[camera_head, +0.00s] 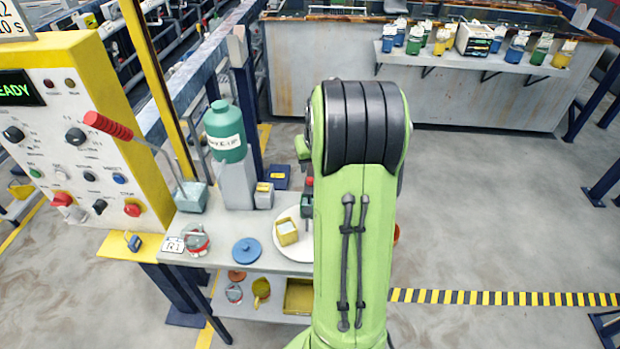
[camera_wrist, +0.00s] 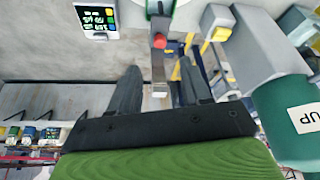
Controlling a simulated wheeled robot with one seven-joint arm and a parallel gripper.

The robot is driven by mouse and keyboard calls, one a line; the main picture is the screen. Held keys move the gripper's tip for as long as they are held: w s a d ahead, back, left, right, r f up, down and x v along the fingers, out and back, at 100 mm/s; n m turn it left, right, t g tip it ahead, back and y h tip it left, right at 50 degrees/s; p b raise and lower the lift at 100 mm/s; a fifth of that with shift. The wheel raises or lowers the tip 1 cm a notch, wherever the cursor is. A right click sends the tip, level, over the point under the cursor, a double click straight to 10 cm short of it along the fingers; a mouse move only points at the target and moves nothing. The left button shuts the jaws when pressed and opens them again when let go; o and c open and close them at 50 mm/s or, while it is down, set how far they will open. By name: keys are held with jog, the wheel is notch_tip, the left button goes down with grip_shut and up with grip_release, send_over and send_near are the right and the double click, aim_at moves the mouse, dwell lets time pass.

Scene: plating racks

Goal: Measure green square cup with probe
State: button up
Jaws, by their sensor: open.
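A pale grey-green square cup (camera_head: 190,197) stands on the bench beside the control panel. A metal rod with a red handle (camera_head: 108,125) slants down to it; I cannot tell whether they are joined. A slim dark device with a red top (camera_head: 307,197), perhaps the probe, stands upright by the white plate, partly hidden by my arm. In the wrist view a red-topped part (camera_wrist: 158,41) shows beyond my fingers. My gripper (camera_wrist: 160,78) is open, with two dark fingers apart and nothing seen held. My arm hides it in the head view.
A green bottle (camera_head: 225,132) stands on a grey block behind the plate (camera_head: 300,253), which bears a yellow square cup (camera_head: 287,232). A blue lid (camera_head: 246,250) lies nearby. A meter with a display (camera_wrist: 97,18) shows in the wrist view. Floor at right is clear.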

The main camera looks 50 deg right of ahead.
aim_at(310, 179)
jog(key=x, duration=1)
jog(key=shift+d+r, duration=0.1)
jog(key=shift+c, duration=0.2)
grip_shut()
jog(key=shift+r, duration=0.1)
